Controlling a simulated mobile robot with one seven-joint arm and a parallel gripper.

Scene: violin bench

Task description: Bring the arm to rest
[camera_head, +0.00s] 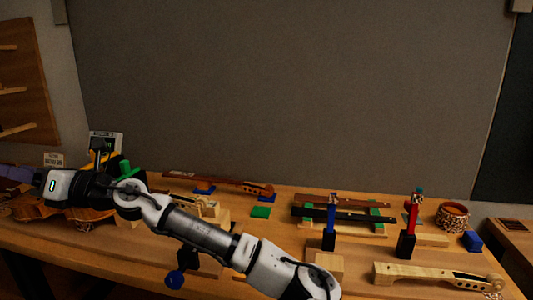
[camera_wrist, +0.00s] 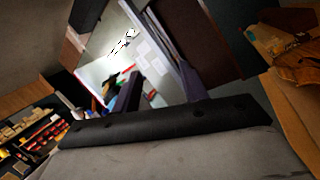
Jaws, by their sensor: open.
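Beyond the fingers is a bright, pale panel, not clearly identifiable. The arm hides part of the bench front.
The workbench (camera_head: 355,285) carries a pale violin neck (camera_head: 430,274), a red clamp (camera_head: 413,214), a blue clamp (camera_head: 332,222), a woven-looking round pot (camera_head: 453,216) and a blue block (camera_head: 472,240). A brown violin neck (camera_head: 215,180) lies behind my arm. Shelves with small items (camera_wrist: 35,130) show in the wrist view.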

